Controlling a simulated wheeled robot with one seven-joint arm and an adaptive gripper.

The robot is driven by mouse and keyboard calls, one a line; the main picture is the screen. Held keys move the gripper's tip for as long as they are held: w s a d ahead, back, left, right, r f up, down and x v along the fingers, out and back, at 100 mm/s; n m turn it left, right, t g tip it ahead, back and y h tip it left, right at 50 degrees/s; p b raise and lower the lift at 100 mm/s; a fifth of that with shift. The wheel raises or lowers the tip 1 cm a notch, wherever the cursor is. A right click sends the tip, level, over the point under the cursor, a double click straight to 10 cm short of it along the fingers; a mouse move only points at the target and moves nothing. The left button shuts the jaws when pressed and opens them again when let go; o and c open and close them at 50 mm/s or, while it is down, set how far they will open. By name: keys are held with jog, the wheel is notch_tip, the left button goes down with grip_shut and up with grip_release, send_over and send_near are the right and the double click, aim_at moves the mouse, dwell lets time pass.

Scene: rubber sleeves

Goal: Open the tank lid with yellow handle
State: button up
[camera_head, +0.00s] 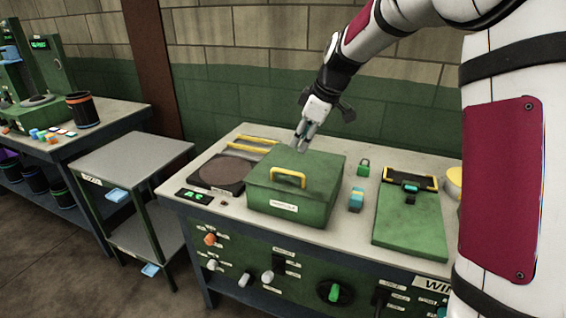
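The tank is a green box with a flat green lid (325,168) on the workbench. A yellow bar handle (288,176) stands on the front left part of the lid. The lid lies flat on the tank body (287,207). My gripper (302,144) hangs above the back edge of the lid, pointing down, behind and above the yellow handle. It appears apart from the handle. The fingers look close together, but the gap between them is too small to judge.
A dark round plate (222,171) with yellow bars is left of the tank. A grey side table (133,160) stands left.

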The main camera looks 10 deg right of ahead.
aim_at(286, 171)
jog(key=p+x, duration=0.1)
jog(key=x, duration=1.1)
jog(key=shift+a+f, duration=0.1)
jog(key=shift+f, duration=0.3)
jog(key=shift+c, duration=0.5)
grip_shut()
